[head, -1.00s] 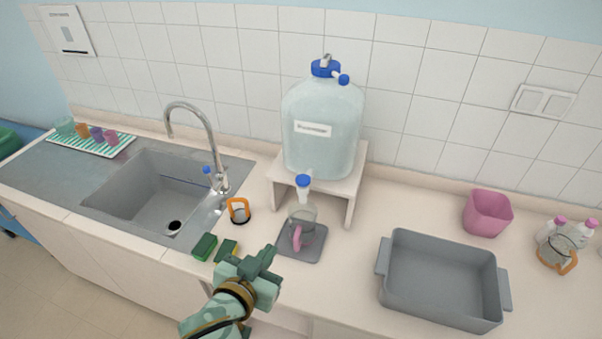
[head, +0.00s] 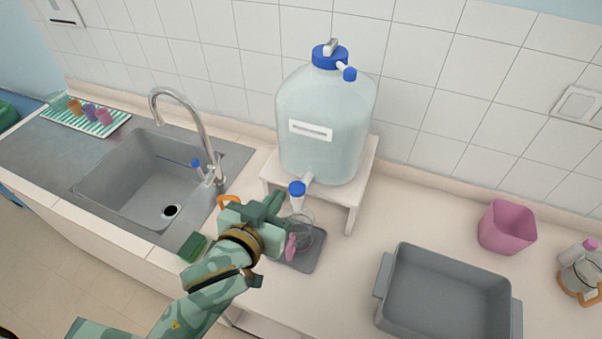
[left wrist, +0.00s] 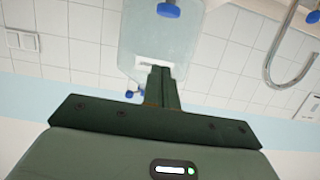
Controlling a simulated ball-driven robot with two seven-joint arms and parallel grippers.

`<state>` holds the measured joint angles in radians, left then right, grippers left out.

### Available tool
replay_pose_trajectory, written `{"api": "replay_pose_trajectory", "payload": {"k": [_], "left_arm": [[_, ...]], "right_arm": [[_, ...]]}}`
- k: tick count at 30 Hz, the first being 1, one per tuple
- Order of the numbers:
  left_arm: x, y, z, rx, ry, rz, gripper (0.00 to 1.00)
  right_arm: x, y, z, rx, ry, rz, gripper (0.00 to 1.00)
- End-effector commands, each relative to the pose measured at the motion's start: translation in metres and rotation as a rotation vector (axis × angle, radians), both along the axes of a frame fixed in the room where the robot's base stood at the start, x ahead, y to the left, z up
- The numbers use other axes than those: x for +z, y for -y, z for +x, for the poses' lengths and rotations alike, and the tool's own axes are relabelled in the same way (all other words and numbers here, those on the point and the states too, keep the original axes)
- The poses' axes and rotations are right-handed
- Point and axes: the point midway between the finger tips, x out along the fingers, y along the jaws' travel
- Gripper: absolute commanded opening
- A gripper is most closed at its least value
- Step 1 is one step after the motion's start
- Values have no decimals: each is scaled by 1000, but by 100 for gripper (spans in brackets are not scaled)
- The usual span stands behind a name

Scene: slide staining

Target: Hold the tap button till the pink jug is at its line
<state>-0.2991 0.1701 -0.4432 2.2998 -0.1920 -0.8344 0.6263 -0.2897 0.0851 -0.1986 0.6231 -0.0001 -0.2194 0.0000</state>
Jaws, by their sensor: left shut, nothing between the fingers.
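The clear jug with a pink handle (head: 290,247) stands on a grey pad (head: 312,262) under the tap of a large water tank (head: 325,120). The tap's blue button (head: 297,188) is just above the jug. My left gripper (head: 274,204) is shut and empty, in front of and to the left of the tap, apart from the button. It partly hides the jug, so its line and water level cannot be made out. In the left wrist view, upside down, the shut fingers (left wrist: 161,87) show against the tank, with the tap's blue button (left wrist: 168,10) at the top edge.
The tank sits on a white stand (head: 361,180). A sink (head: 145,175) with a chrome faucet (head: 188,115) is at left, a green sponge (head: 193,248) at its front. An orange-handled item (head: 228,201) is partly behind my gripper. A grey tray (head: 447,290) and pink container (head: 507,228) are at right.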

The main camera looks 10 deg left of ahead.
Motion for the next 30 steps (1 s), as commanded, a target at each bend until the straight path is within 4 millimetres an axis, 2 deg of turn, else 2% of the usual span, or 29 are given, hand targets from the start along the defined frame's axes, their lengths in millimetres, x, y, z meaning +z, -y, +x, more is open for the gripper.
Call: {"api": "replay_pose_trajectory", "payload": {"k": [4, 11, 17, 27, 30], "left_arm": [[0, 0, 0, 0, -1, 0, 0], [-1, 1, 4, 0, 0, 0, 0], [-8, 6, 30, -1, 2, 3, 0], [-28, 19, 98, -1, 1, 2, 0], [-49, 18, 94, -1, -5, 3, 0]], "right_arm": [[0, 1, -3, 0, -4, -1, 36], [0, -1, -19, 0, -28, 0, 36], [2, -6, -12, -1, -17, 7, 36], [5, -8, -8, -1, -13, 10, 36], [1, -7, -9, 0, -12, 9, 36]]}}
